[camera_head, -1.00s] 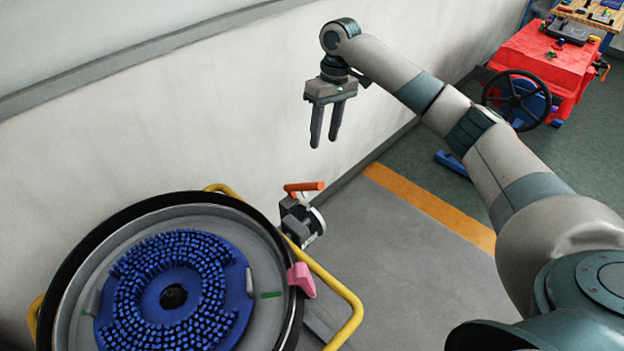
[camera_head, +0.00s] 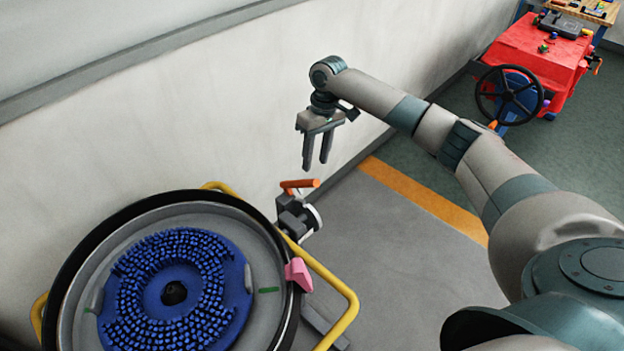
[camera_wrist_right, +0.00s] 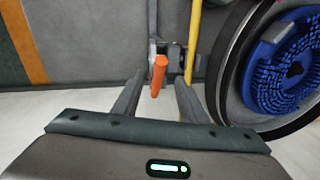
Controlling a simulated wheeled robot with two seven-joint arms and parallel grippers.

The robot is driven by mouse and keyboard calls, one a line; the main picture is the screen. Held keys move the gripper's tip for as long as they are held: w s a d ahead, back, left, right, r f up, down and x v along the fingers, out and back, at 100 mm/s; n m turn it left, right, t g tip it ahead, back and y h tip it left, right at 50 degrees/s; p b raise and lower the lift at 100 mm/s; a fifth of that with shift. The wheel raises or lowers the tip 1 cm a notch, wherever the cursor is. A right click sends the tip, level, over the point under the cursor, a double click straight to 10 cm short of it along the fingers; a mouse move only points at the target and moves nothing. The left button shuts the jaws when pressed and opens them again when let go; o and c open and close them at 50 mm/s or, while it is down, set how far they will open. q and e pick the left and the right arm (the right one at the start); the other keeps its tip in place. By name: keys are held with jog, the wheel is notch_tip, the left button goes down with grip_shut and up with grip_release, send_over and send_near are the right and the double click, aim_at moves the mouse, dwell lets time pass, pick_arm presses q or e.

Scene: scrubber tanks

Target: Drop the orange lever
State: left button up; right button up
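The orange lever (camera_head: 300,184) sits on top of a grey valve block (camera_head: 294,215) at the tank's right side and lies roughly level in the head view. It also shows in the right wrist view (camera_wrist_right: 158,75), in the gap between the fingers as seen from there. My right gripper (camera_head: 315,168) is open and empty, pointing down just above and beyond the lever, with no contact visible. Its two fingers also show in the right wrist view (camera_wrist_right: 157,98). My left gripper is in neither view.
The round tank (camera_head: 70,262) with a blue brush disc (camera_head: 215,318) fills the lower left. A yellow rail (camera_head: 346,292) runs around it, and a pink piece (camera_head: 298,273) sits on its rim. A pale wall (camera_head: 180,120) stands close behind. A red cart (camera_head: 535,55) stands far right.

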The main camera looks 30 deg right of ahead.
aim_at(312, 182)
jog(key=f, duration=0.3)
jog(key=a+f+p, duration=0.1)
jog(key=f, duration=0.2)
jog(key=f+p, duration=0.1)
jog(key=f, duration=0.2)
jog(key=shift+s+a+f, duration=0.1)
jog(key=shift+s+a, duration=0.05)
grip_shut()
